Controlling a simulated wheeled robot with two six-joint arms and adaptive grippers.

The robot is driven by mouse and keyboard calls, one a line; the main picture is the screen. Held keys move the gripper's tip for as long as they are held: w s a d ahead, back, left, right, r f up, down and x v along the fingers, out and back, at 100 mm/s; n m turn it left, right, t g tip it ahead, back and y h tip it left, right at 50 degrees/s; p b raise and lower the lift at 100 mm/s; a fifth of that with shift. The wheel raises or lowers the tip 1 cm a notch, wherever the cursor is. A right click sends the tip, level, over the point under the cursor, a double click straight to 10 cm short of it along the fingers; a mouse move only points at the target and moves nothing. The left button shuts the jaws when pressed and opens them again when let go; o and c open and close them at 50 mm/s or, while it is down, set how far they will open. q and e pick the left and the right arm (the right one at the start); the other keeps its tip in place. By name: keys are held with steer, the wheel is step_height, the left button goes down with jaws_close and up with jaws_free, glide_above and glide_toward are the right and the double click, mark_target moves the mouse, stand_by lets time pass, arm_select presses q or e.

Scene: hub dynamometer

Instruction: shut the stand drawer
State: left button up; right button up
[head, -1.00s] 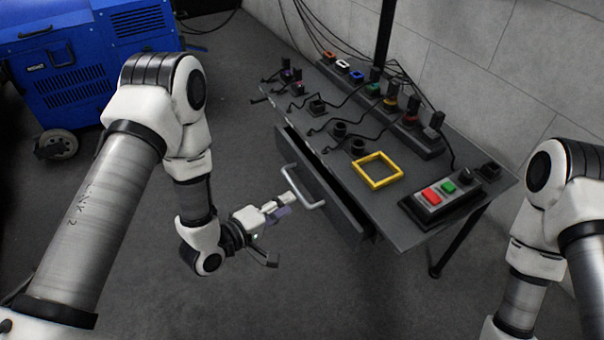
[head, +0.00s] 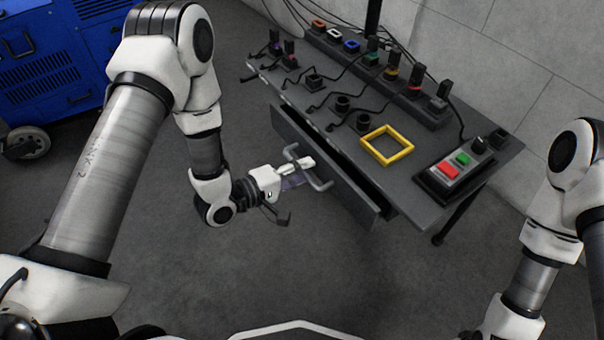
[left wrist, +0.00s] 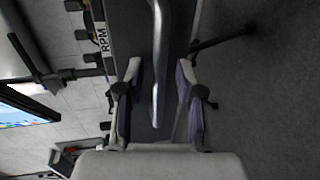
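The stand drawer (head: 345,190) is partly pulled out from under the dark table top, with a dark gap behind its front. Its pale bar handle (head: 320,183) faces my left gripper (head: 300,171), which is at the handle. In the left wrist view, the handle (left wrist: 157,60) runs between the two fingers of the gripper (left wrist: 160,95). The fingers are apart, with space on both sides of the bar. My right arm shows at the right edge, but its gripper is out of the picture.
The stand's table top (head: 345,140) carries a yellow square frame (head: 387,146), a control box (head: 455,167) with red and green buttons, and several cabled connectors. A blue wheeled machine (head: 55,60) stands at the back left. The floor before the drawer is clear.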

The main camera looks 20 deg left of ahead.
mark_target(316, 175)
arm_select(q)
jaws_close()
steer(key=shift+w+d+r+p, duration=0.1)
steer(key=shift+w+d+p, duration=0.15)
steer(key=shift+w+d, duration=0.5)
steer(key=shift+w+d+p, duration=0.25)
steer(key=shift+w+d, duration=0.25)
steer(key=shift+w, duration=0.35)
steer(key=shift+c, duration=1.6)
jaws_free()
steer(key=o, duration=0.3)
steer(key=shift+w+d, duration=0.15)
